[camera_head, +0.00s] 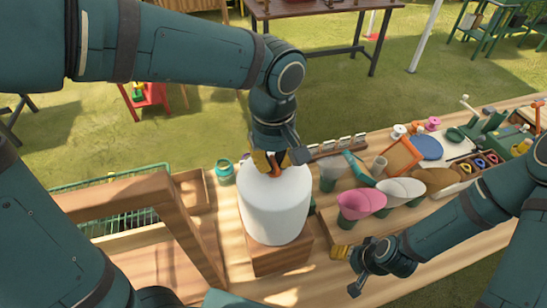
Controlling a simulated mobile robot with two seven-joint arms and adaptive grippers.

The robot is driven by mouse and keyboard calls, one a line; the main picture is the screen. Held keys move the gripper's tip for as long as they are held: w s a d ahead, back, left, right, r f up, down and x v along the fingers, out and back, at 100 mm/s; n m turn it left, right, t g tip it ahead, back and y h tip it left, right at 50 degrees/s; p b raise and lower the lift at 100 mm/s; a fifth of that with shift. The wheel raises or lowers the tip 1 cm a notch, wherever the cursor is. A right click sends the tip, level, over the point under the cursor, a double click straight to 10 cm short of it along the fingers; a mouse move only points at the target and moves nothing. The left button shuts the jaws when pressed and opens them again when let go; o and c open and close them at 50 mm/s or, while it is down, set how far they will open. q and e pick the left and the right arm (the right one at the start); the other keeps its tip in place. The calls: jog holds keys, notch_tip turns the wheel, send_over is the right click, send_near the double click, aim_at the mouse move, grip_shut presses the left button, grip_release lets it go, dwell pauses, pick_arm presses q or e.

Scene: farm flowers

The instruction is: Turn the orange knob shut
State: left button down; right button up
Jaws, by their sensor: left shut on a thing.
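A white rounded tank (275,210) stands on a wooden block (282,256) on the bench. The orange knob (277,178) shows as a small orange patch at the top of the tank, mostly hidden by my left gripper. My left gripper (277,165) reaches down from above and is shut on the knob. My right gripper (357,268) is low over the front of the bench, right of the block. Its fingers look spread, with nothing between them, and it is apart from the tank.
Pink (361,202) and cream (401,190) scoop-shaped vessels stand right of the tank. A teal jar (224,170) stands to its left. A wooden frame (160,215) fills the left. Tools, spools and a blue disc (426,147) crowd the bench's far right.

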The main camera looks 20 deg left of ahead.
pick_arm(q)
jog(key=shift+m, duration=0.3)
jog(key=m, duration=0.4)
jog(key=shift+d+p, duration=0.1)
jog(key=shift+p, duration=0.3)
pick_arm(e)
jog(key=shift+r, duration=0.45)
pick_arm(q)
jog(key=m+p, duration=0.1)
jog(key=m, duration=0.4)
jog(key=shift+d, duration=0.1)
pick_arm(e)
jog(key=shift+r, duration=0.5)
pick_arm(q)
jog(key=m+p, duration=0.1)
jog(key=m, duration=0.3)
jog(key=shift+m, duration=0.3)
pick_arm(e)
jog(key=shift+d+r, duration=0.1)
jog(key=shift+r, duration=0.45)
pick_arm(q)
jog(key=shift+s+d+m+p, duration=0.1)
jog(key=shift+m+p, duration=0.35)
jog(key=shift+m, duration=1.35)
pick_arm(e)
jog(key=shift+r, duration=0.55)
pick_arm(q)
jog(key=shift+f, duration=0.1)
